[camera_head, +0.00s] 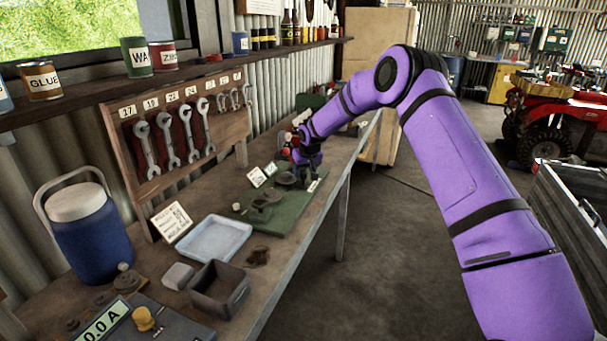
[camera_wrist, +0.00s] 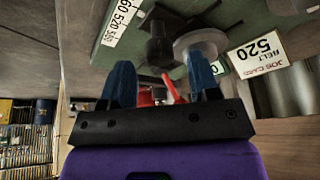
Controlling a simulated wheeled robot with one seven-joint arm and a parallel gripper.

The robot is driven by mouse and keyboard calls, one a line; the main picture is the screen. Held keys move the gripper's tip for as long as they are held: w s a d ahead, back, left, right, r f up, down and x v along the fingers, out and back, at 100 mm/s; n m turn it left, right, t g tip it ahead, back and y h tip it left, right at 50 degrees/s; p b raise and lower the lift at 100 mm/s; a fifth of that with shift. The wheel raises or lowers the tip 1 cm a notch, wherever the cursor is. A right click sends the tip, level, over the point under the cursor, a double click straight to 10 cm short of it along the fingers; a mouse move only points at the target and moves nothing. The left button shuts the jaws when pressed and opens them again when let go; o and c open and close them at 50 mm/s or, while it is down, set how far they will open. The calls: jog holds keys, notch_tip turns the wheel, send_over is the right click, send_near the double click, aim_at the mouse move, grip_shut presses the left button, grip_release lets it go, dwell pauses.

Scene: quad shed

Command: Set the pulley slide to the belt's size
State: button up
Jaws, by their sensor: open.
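A green board (camera_head: 285,217) lies on the workbench with dark pulley parts (camera_head: 287,178) on its far half. In the wrist view a pale grey disc (camera_wrist: 203,44) and a dark cylindrical post (camera_wrist: 160,48) sit on a dark bracket. A white scale label (camera_wrist: 125,18) is printed with numbers including 520. My gripper (camera_head: 307,161) is over the far end of the board. Its blue fingers are open in the wrist view (camera_wrist: 162,76). A red part (camera_wrist: 157,94) shows between and beyond them; contact cannot be told.
A pale tray (camera_head: 214,238), a dark open box (camera_head: 220,288) and a blue jug (camera_head: 91,236) stand on the nearer bench. Wrenches hang on a board (camera_head: 181,124) along the wall. A shelf of cans runs above. The floor right of the bench is open.

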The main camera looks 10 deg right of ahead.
jog(key=shift+x, duration=1)
grip_shut()
jog(key=shift+w+d+r, duration=0.1)
jog(key=shift+w+d, duration=0.15)
jog(key=shift+w, duration=0.1)
jog(key=shift+w+d, duration=0.65)
jog(key=shift+w, duration=0.3)
grip_release()
